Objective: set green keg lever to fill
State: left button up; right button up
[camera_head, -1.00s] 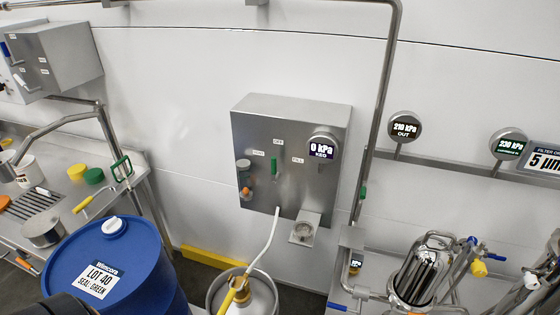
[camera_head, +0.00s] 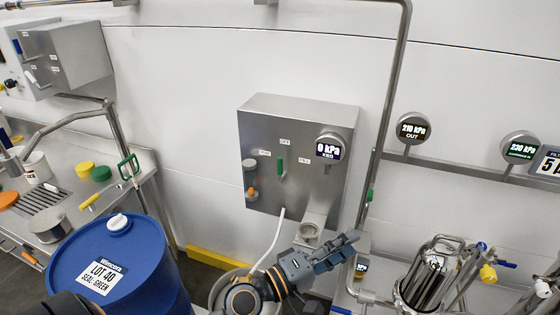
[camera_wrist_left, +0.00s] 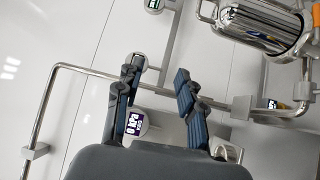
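The green lever (camera_head: 281,166) is on the front of a steel control box (camera_head: 262,190) on the wall. It stands upright under the OFF label (camera_head: 285,142). The FILL label (camera_head: 304,161) is to its right, and a third label on its left is too small to read surely. My left gripper (camera_head: 347,246) is below and right of the lever, in front of the box's lower right, pointing right and apart from the lever. In the left wrist view its two fingers (camera_wrist_left: 158,72) are spread with nothing held. The lever does not show clearly there. My right gripper is not in view.
A round 0 kPa gauge (camera_head: 329,150) sticks out from the box's upper right. A steel pipe (camera_head: 385,120) runs vertically right of the box. A white hose (camera_head: 270,240) hangs below it. A blue drum (camera_head: 118,262) stands at the lower left. A filter housing (camera_head: 424,278) is at the lower right.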

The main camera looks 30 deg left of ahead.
pick_arm(q)
jog(key=w+a+r+n+t+y, duration=0.2)
jog(key=a+n+y, duration=0.15)
jog(key=n, duration=0.25)
jog(key=w+a+r+n+t+y, duration=0.3)
jog(key=a+n, duration=0.2)
jog(key=n+g+y, duration=0.5)
jog(key=n+y, duration=0.6)
jog(key=n, duration=0.8)
send_near(279, 162)
jog(key=shift+h, duration=0.25)
jog(key=x, duration=1.1)
jog(key=shift+r+p, duration=0.15)
jog(key=shift+p, duration=0.2)
jog(key=shift+c, duration=0.2)
grip_shut()
